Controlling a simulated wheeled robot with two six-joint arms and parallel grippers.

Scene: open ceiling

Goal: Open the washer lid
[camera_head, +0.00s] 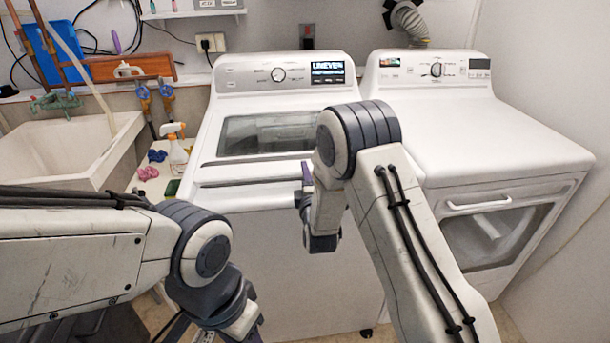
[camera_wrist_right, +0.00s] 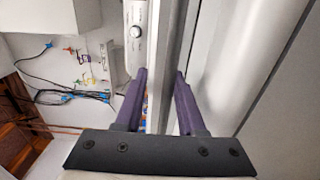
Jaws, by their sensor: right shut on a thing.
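The white washer (camera_head: 250,230) stands at the left of the two machines. Its lid (camera_head: 255,170) has a dark glass window and lies flat or nearly flat; I cannot tell whether it is slightly raised. My right gripper (camera_head: 304,186) is at the lid's front edge, right of its middle, partly hidden by my own arm. In the right wrist view, its purple fingers (camera_wrist_right: 161,82) are on either side of a thin grey edge, the lid's edge (camera_wrist_right: 168,50), and are shut on it. My left arm hangs at the lower left, and its fingers are out of the picture.
A white dryer (camera_head: 480,130) stands right of the washer. A sink (camera_head: 70,150) is at the left, with a spray bottle (camera_head: 176,155) and small pink and blue items between it and the washer. The washer's control panel (camera_head: 280,73) rises behind the lid.

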